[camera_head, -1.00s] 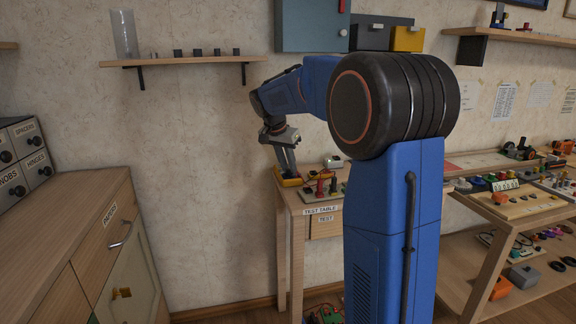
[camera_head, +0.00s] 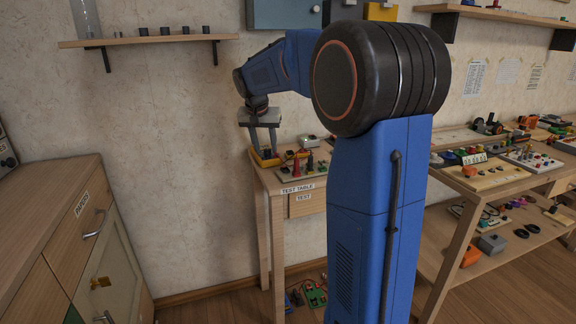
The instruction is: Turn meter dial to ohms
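A yellow meter-like object (camera_head: 265,162) sits at the left end of the test table (camera_head: 276,184). A small dark part shows on top of it, but the dial's markings and setting are too small to read. My gripper (camera_head: 264,153) points down over this object, with its two grey fingers spread apart. The fingertips are at the object's top. I cannot tell whether they touch it. No thing is visibly clamped between them.
A wall shelf (camera_head: 150,40) is above left. A wooden cabinet (camera_head: 60,215) stands at left, with open floor between.

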